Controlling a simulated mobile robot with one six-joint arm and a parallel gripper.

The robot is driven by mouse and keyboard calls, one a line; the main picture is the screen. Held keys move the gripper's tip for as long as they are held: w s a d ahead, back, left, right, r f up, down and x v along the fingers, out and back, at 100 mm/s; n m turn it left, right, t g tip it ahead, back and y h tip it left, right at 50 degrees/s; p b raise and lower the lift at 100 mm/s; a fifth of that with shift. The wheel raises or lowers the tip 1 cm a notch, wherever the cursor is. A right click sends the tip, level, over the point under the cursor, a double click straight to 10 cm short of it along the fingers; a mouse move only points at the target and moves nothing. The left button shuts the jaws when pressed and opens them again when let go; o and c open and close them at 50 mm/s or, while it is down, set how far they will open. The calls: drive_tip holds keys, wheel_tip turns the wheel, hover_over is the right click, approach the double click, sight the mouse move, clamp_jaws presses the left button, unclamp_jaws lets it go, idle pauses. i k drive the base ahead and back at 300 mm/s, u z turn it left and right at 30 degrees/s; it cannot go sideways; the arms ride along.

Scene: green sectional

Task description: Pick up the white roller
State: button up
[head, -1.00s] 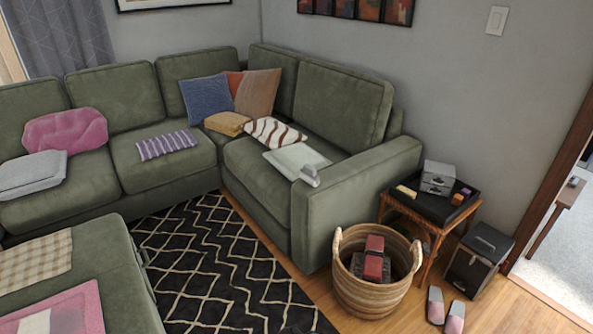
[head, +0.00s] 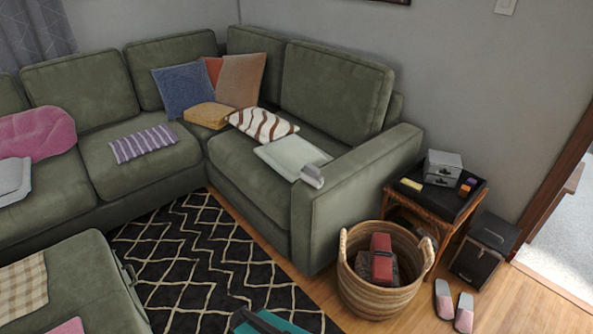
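A small pale, whitish roller-like item (head: 312,177) lies on the right section of the green sofa, against the inner side of the right armrest. It is at the near right corner of a flat, pale grey-green folded cloth or cushion (head: 287,155). It is small in the picture, so I cannot make out its exact shape or whether it is the white roller. My gripper is not in view.
A woven basket (head: 352,284) with red and dark items stands before the armrest (head: 352,183). Beside it are a side table with a black tray (head: 441,207), a black box (head: 484,249) and pink slippers (head: 464,312). A teal, dark-topped shape (head: 285,323) is cut off at the bottom edge.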

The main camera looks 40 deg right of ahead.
sight(310, 173)
drive_tip(key=u, duration=0.1)
drive_tip(key=i, duration=1)
